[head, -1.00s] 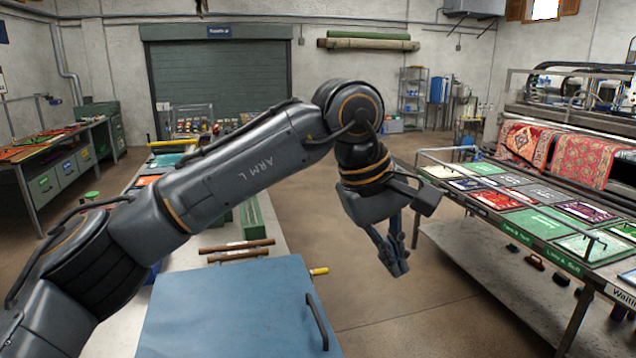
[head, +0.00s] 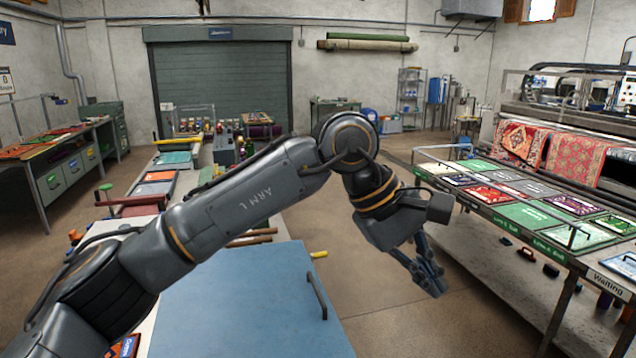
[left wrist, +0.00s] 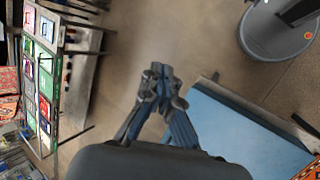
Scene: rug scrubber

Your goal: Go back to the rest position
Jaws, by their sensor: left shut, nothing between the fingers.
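My left arm crosses the head view from the lower left. My left gripper (head: 432,280) hangs over the open floor, between the blue-topped surface and the rug table on the right. In the left wrist view the fingers of the left gripper (left wrist: 157,72) come together at their tips, shut with nothing between them. Bare floor shows beyond them. My right gripper is not in either view.
A blue panel (head: 240,310) with a dark handle lies at the front. A long table (head: 590,252) with coloured mats stands at the right. A grey bin (left wrist: 275,32) shows in the left wrist view. The concrete floor (head: 400,318) between is clear.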

